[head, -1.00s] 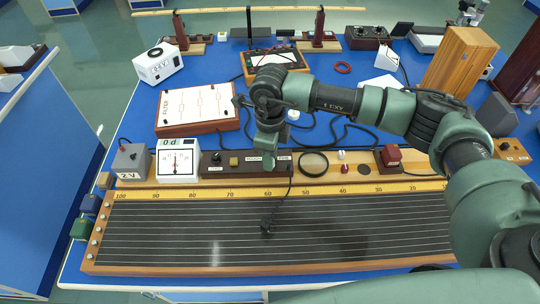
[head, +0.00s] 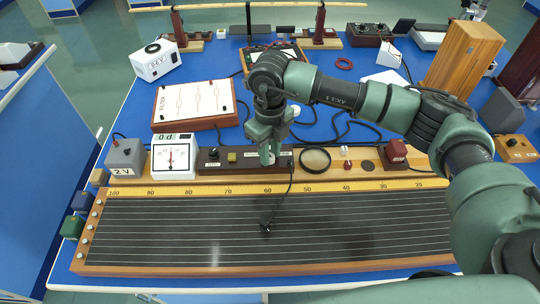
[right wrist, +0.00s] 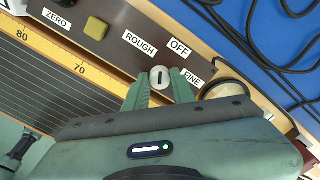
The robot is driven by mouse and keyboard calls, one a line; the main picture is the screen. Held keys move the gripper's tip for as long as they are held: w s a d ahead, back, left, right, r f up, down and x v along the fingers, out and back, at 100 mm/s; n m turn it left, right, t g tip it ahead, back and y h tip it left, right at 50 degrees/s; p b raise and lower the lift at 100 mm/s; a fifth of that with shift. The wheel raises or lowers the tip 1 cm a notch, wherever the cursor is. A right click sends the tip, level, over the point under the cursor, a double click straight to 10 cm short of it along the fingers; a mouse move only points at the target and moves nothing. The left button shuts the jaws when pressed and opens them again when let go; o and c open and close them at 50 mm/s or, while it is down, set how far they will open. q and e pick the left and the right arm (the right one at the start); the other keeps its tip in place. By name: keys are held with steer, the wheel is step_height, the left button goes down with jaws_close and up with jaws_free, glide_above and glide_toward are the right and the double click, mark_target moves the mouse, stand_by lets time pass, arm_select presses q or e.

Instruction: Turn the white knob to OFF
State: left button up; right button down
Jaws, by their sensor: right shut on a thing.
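The white knob (right wrist: 160,77) is on the dark brown panel (right wrist: 112,22) in the right wrist view. Its dark mark stands nearly upright in the picture, pointing between the ROUGH label (right wrist: 138,43) and the OFF label (right wrist: 180,47). The FINE label (right wrist: 192,82) is to its right, partly covered by a finger. My right gripper (right wrist: 161,84) is shut on the knob, one green finger on each side. In the head view my right gripper (head: 268,158) reaches down to the panel (head: 220,165) and hides the knob. My left gripper is not in view.
A yellow-green button (head: 232,157) and the black ZERO knob (head: 213,154) are left on the panel. A round lens-like disc (head: 315,160) stands close to the right. The wired board (head: 150,235) lies in front. A meter (head: 173,158) is farther left.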

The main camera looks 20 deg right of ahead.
steer(key=m+b, duration=0.1)
steer(key=m, duration=0.2)
steer(key=shift+w+m+b, duration=0.1)
steer(key=shift+m+b, duration=0.2)
steer(key=shift+r+m+b, duration=0.1)
steer(key=shift+m+b, duration=0.35)
steer(key=shift+m, duration=0.65)
steer(key=shift+r, duration=0.1)
steer(key=c, duration=1.2)
jaws_free()
steer(key=shift+c, duration=0.2)
steer(key=shift+o, duration=0.4)
